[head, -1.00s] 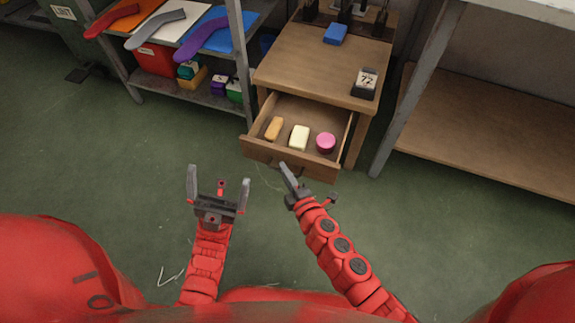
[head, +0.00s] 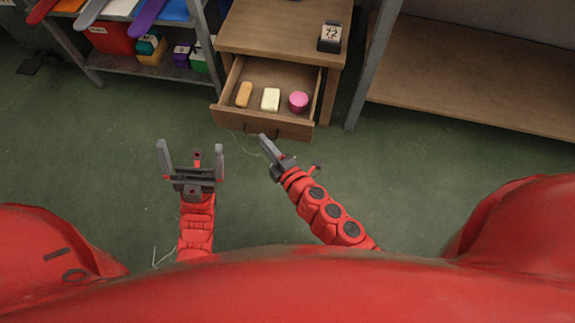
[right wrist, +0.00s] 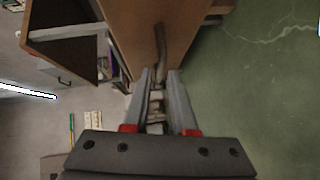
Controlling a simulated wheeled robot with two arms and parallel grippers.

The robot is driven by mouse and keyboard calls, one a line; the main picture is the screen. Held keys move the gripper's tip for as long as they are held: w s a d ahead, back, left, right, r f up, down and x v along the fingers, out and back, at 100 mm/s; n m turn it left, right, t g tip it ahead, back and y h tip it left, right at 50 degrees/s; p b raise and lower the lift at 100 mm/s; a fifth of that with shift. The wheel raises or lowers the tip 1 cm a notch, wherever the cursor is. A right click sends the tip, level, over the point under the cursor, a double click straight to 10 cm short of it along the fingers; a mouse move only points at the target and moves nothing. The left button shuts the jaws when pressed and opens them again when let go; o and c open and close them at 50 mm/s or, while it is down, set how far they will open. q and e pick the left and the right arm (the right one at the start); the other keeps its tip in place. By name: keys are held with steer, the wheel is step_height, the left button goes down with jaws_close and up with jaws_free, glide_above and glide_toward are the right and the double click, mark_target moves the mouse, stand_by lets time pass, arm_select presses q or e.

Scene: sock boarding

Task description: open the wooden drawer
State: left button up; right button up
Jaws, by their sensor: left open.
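The wooden drawer (head: 250,119) is pulled out from the wooden cabinet (head: 280,32) in the head view. Inside lie an orange-brown block (head: 244,94), a cream block (head: 270,99) and a pink round item (head: 298,101). My right gripper (head: 266,143) is just in front of the drawer front. In the right wrist view, its two fingers (right wrist: 160,85) stand apart with a gap, and the dark handle (right wrist: 161,42) on the drawer front shows at and beyond their tips. I cannot tell whether they touch it. My left gripper (head: 191,155) is open and empty above the floor, left of the drawer.
A grey metal shelf (head: 203,40) with coloured bins stands left of the cabinet. A bench with a low wooden shelf (head: 470,75) and a metal leg (head: 375,65) is on the right. A black number display (head: 330,38) sits on the cabinet. The green floor in front is clear.

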steer(key=p+v, duration=0.2)
steer(key=v, duration=1.2)
